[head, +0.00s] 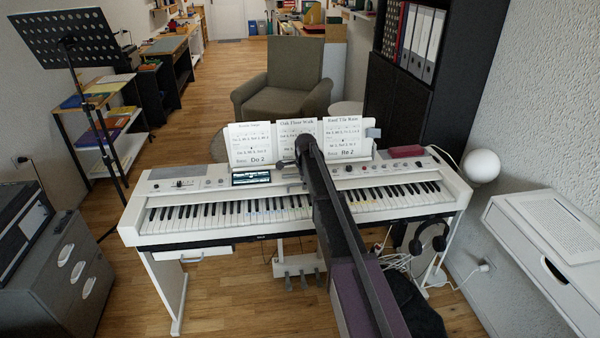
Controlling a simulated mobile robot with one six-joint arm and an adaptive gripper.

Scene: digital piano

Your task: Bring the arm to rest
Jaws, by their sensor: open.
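My dark arm (345,220) reaches up from the bottom edge, across the middle of the digital piano. Its far joint (306,145) shows in front of the sheet music. I cannot make out my gripper; the arm's own links hide what lies behind them. The white digital piano (160,229) stands across the middle of the view, with its keys showing on both sides of the arm. I cannot tell whether any part of the arm touches it.
Three music sheets (249,142) stand on the piano. A red case (405,151) lies at its right end. Headphones (429,237) hang below. A music stand (66,48) and grey cabinet (66,262) are left; a white desk (530,262) is right. An armchair (285,80) stands behind.

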